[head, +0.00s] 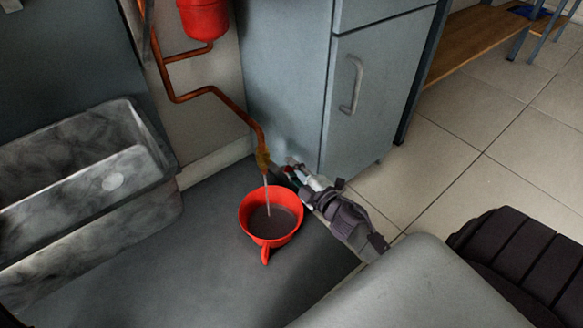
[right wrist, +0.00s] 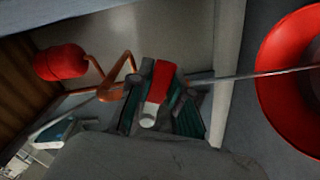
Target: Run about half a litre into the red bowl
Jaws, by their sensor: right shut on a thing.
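The red bowl (head: 266,241) stands upright on the grey surface under the end of the copper pipe, its red handle toward me. A thin stream of water (head: 267,195) runs from the brass tap (head: 263,160) into it. The inside looks dark grey; I cannot read the water level. My right gripper (head: 290,173) is at the tap, just right of the stream, shut on the red tap handle (right wrist: 161,80), which shows between its fingers in the right wrist view. The bowl's rim (right wrist: 268,75) and the stream also show there. My left gripper is not in view.
A grey stone-like sink (head: 150,190) stands at the left. A red vessel (head: 203,18) hangs on the copper pipe (head: 195,95). A grey cabinet (head: 375,90) stands behind the tap. A wooden bench (head: 480,45) is at the back right. Tiled floor at the right is clear.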

